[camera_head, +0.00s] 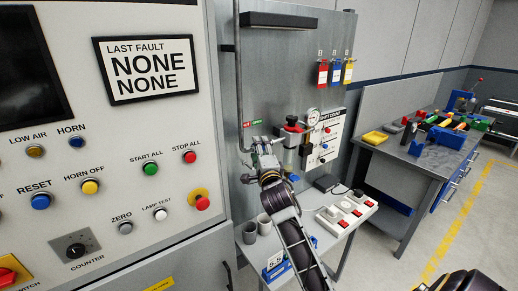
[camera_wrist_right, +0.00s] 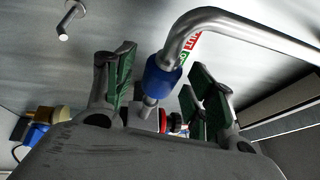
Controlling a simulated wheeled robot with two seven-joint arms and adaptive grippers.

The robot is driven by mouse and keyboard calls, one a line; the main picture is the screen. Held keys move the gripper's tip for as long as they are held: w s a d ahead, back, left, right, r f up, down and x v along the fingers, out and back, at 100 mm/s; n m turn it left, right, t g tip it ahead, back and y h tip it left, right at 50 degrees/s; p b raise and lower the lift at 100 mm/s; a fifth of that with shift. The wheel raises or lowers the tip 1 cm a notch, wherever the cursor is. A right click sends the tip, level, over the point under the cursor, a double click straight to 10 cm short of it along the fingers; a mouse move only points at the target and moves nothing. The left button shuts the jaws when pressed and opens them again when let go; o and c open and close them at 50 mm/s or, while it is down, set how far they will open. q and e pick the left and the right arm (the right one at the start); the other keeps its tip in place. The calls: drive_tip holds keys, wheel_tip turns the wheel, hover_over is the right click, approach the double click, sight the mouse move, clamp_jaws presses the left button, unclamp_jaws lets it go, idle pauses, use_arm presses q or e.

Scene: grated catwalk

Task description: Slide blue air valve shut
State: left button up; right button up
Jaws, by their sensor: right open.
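The blue air valve (camera_wrist_right: 162,82) shows in the right wrist view as a blue sleeve at the lower end of a bent metal pipe (camera_wrist_right: 215,20). A red and green label (camera_wrist_right: 188,48) is on the panel behind it. My right gripper (camera_wrist_right: 158,84) is open, with green-padded fingers on either side of the sleeve in the picture; I cannot tell whether they touch it. In the head view my right gripper (camera_head: 262,148) is at the panel's lower left, by the pipe (camera_head: 239,90), and the sleeve is hidden. My left gripper is not in view.
A red-topped regulator (camera_head: 292,126) and a gauge (camera_head: 313,114) stand close to the right of my gripper. A small table below holds cups (camera_head: 249,232) and a switch box (camera_head: 346,210). A control cabinet (camera_head: 130,130) fills the left side. A workbench (camera_head: 415,150) stands at right.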

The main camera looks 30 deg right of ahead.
drive_tip(key=v, duration=1)
idle(0.4)
drive_tip(key=shift+s+a+f, duration=0.1)
drive_tip(key=shift+a+f, duration=0.05)
idle(0.4)
